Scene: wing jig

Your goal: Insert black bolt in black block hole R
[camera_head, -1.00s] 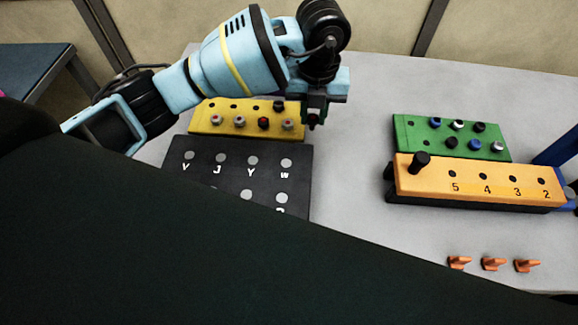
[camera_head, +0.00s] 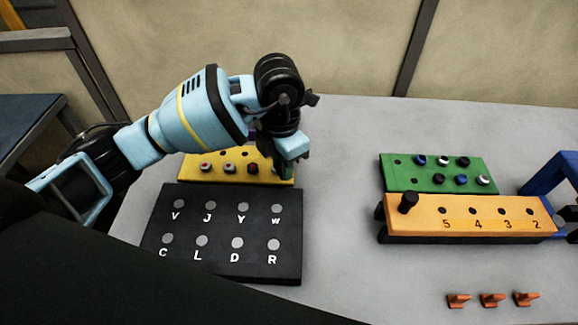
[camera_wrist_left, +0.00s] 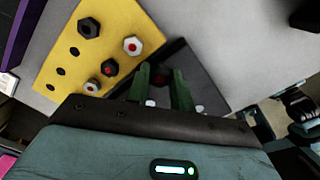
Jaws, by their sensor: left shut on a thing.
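The black block (camera_head: 222,225) lies flat at centre left in the head view, with two rows of grey-looking holes. Hole R (camera_head: 272,244) is at the near right corner, below hole W, and is uncovered. My left gripper (camera_head: 280,164) is above the right end of the yellow block, just beyond the black block's far right corner. The black block (camera_wrist_left: 205,73) shows behind the fingers.
The yellow block (camera_head: 240,180) with several bolts adjoins the black block's far side. A green block (camera_head: 400,180) and an orange block (camera_head: 428,230) stand at right, the orange one with a black bolt (camera_head: 408,202). Orange pieces (camera_head: 492,300) lie nearer. The table between is clear.

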